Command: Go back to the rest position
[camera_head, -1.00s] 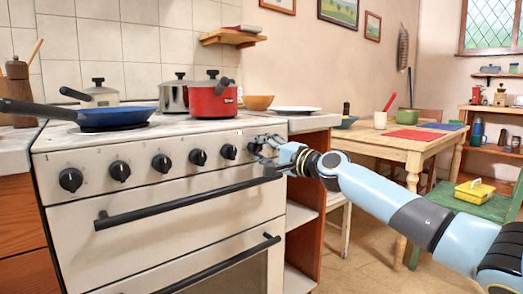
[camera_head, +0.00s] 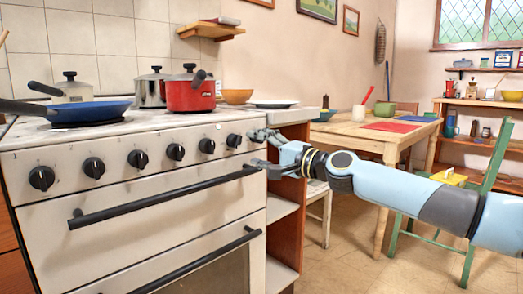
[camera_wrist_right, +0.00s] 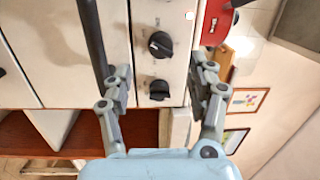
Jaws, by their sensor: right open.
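My right gripper (camera_head: 258,149) is open and empty at the right end of the white stove's front (camera_head: 160,203). Its fingers are just right of the last knob (camera_head: 234,140), with the knob in clear view. In the right wrist view the open fingers (camera_wrist_right: 160,75) stand apart on either side of two black knobs (camera_wrist_right: 160,44), with nothing held between them. My right arm reaches in from the right side. My left gripper is not in view.
A black oven handle (camera_head: 165,198) runs close below the right gripper. A red pot (camera_head: 190,95) and blue pan (camera_head: 88,111) stand on the stove. A wooden table (camera_head: 360,133) and green chair (camera_head: 490,165) stand behind my right arm.

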